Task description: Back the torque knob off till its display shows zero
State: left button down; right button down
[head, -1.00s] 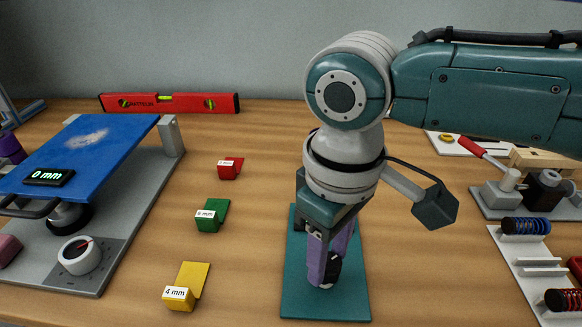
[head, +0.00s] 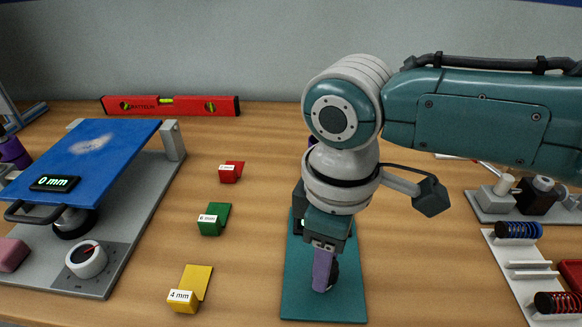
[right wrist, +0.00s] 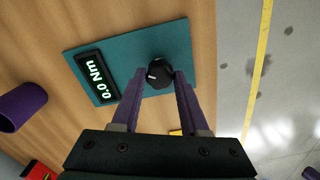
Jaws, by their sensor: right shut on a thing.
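My right gripper (head: 325,284) points down over the teal base plate (head: 347,300) in the head view. Its purple fingers are shut on the black torque knob (right wrist: 158,71), one on either side, as the right wrist view shows. The knob's white mark points towards the display side. The display (right wrist: 98,79) on the same plate reads 0.0 Nm in green. In the head view the arm and gripper hide most of the knob, and the display cannot be read there. My left gripper is not in view.
Yellow (head: 190,289), green (head: 214,219) and red (head: 231,172) labelled blocks stand left of the plate. Further left is a blue-topped rig (head: 95,155) reading 0 mm. A spring rack (head: 521,281) stands to the right. A purple cylinder (right wrist: 22,107) shows in the right wrist view.

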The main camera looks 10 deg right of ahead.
jog(key=shift+c, duration=2.1)
grip_release()
notch_tip(320, 180, up, 10)
jog(key=p, duration=0.1)
jog(key=s+a+f+m+t+y, duration=0.1)
jog(key=s+a+f+m+y, duration=0.15)
jog(key=s+a, duration=0.4)
jog(key=s+d+m+t+h, duration=0.1)
jog(key=s+d+m, duration=0.2)
jog(key=s+d, duration=0.3)
jog(key=s+d+m+t+h, duration=0.15)
jog(key=s+d+m, duration=0.25)
jog(key=d, duration=0.4)
notch_tip(320, 180, up, 38)
jog(key=p, duration=3.9)
jog(key=shift+d, duration=0.35)
